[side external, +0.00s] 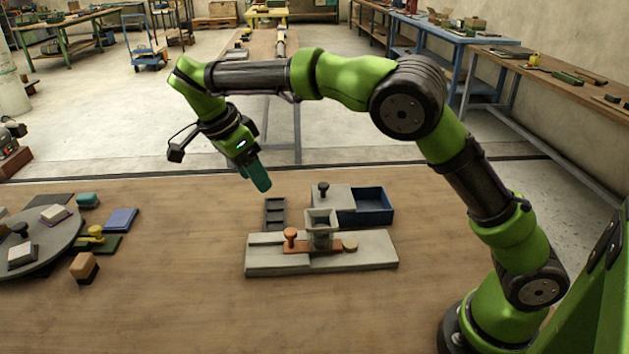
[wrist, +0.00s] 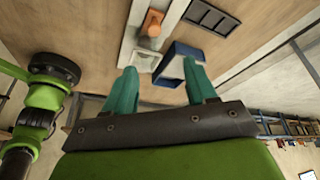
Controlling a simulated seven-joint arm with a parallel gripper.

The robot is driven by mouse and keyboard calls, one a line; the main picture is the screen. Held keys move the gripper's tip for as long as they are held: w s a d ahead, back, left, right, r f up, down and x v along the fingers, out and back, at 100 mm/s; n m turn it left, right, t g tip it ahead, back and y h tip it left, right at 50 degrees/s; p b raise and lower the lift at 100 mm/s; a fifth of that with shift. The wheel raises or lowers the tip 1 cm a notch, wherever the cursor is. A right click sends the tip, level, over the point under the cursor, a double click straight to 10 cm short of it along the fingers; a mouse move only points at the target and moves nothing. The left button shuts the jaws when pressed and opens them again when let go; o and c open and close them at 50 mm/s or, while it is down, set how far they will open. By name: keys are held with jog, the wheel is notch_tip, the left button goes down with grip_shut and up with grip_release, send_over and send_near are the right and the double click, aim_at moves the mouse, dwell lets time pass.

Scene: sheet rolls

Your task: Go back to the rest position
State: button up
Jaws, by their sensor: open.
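My gripper (side external: 262,186) is raised above the far part of the table, to the left of the grey fixture, and points down at a tilt. In the wrist view its two teal fingers (wrist: 160,88) stand apart with nothing between them. The grey fixture base (side external: 350,261) lies on the table, bearing an orange-brown slide (side external: 299,248) with a knob and a grey hopper-like block (side external: 319,219). The slide's knob (wrist: 152,28) also shows in the wrist view. My gripper touches none of these.
Behind the fixture are a dark slotted tray (side external: 275,214) and a blue box (side external: 385,206) with a grey lid partly over it. At left, a round grey platter (side external: 50,243) holds several blocks, with more blocks beside it. The table between platter and fixture is clear.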

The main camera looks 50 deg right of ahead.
jog(key=s+d+r+n+t+y, duration=0.1)
jog(key=s+d+n+t+y, duration=0.2)
jog(key=s+n, duration=0.5)
jog(key=s+d+r+n+t+y, duration=0.1)
jog(key=s+d+n+t+y, duration=0.2)
jog(key=s+n, duration=0.5)
jog(key=s+d+t, duration=0.1)
jog(key=s+t, duration=0.1)
jog(key=s, duration=0.4)
jog(key=shift+s+d+r, duration=0.2)
jog(key=shift+r, duration=0.2)
